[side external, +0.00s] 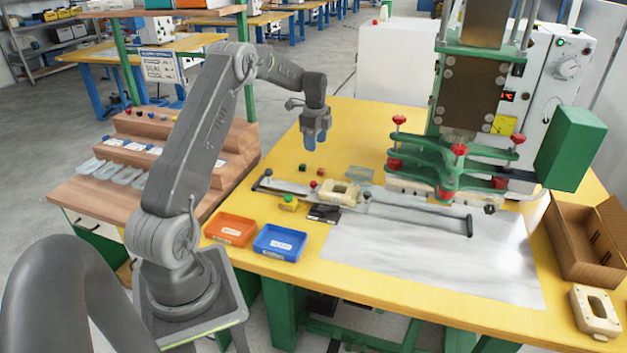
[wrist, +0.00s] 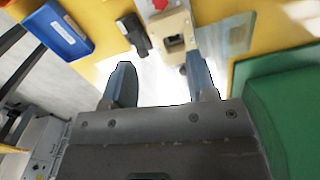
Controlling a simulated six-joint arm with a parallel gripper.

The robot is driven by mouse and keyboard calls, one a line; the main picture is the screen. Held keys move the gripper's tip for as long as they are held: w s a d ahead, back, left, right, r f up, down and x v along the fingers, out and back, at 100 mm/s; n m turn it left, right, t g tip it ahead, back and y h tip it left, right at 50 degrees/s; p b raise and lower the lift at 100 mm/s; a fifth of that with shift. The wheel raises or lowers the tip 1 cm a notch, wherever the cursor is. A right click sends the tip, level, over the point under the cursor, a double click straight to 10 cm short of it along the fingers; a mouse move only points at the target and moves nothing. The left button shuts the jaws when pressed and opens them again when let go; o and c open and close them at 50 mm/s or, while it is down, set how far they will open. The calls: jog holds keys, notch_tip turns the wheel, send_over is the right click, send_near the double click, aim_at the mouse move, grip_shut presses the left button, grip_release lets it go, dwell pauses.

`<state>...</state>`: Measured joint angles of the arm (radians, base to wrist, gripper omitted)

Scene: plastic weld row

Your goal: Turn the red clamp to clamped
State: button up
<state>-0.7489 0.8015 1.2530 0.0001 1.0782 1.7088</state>
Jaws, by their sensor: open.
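A small red piece (side external: 313,184), which looks like the red clamp, sits at the left of the beige part (side external: 340,192) on the slide rail. In the wrist view a red piece (wrist: 159,4) shows at the top edge, beside the beige part (wrist: 174,24). It is partly cut off, and I cannot tell how its lever is set. My gripper (side external: 316,140) hangs above the table, behind the rail in the side view, with blue fingers pointing down. In the wrist view my gripper (wrist: 158,62) is open, with nothing between its fingers.
An orange bin (side external: 231,229) and a blue bin (side external: 279,243) stand at the table's front left. A black block (side external: 323,213) lies near the beige part. The green press fixture (side external: 434,172) with red knobs stands at the right. A cardboard box (side external: 580,240) is far right.

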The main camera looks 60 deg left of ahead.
aim_at(313, 182)
jog(key=f, duration=0.9)
jog(key=a+f, duration=0.1)
jog(key=f, duration=0.4)
jog(key=shift+s+f, duration=0.1)
jog(key=shift+f, duration=0.25)
jog(key=c, duration=0.9)
